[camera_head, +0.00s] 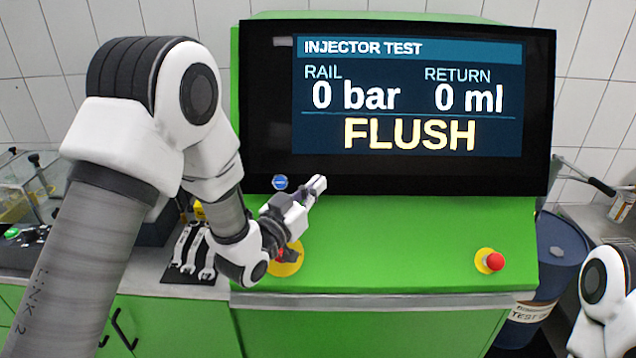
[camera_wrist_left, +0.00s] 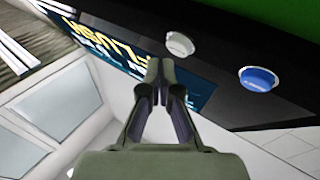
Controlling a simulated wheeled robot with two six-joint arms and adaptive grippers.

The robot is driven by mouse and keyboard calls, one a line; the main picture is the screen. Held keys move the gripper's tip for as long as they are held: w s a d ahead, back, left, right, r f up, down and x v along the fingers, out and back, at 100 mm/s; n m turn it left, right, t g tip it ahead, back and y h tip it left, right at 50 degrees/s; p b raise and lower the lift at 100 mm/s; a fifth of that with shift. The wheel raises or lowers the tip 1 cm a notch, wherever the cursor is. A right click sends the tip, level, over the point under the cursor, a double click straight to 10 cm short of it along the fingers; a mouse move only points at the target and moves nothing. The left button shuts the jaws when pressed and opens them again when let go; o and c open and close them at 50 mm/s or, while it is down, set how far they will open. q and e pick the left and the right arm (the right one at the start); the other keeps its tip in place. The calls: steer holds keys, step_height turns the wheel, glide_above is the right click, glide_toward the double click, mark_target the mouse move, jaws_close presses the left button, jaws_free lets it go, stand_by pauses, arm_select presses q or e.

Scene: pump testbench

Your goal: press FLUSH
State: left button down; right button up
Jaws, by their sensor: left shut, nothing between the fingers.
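The test bench screen (camera_head: 405,100) reads INJECTOR TEST, RAIL 0 bar, RETURN 0 ml and, in large yellow letters, FLUSH. A round blue button (camera_head: 280,182) sits on the black lower bezel; its label is too small to read. It also shows in the left wrist view (camera_wrist_left: 258,79), with a round white button (camera_wrist_left: 180,44) beside it. My left gripper (camera_head: 318,186) is shut and empty in front of the lower bezel, right of the blue button. In the wrist view its fingertips (camera_wrist_left: 160,68) appear below the white button. My right gripper is out of view.
A red button on a yellow base (camera_head: 491,262) stands on the green bench top (camera_head: 410,240). Another yellow base (camera_head: 288,264) is partly behind my left arm. A blue drum (camera_head: 560,250) stands at the right.

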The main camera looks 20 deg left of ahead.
arm_select(q)
steer(key=s, duration=0.1)
steer(key=s+d+r, duration=0.1)
steer(key=s, duration=0.1)
steer(key=s+r, duration=0.1)
steer(key=shift+s+d, duration=0.15)
stand_by(0.4)
stand_by(0.5)
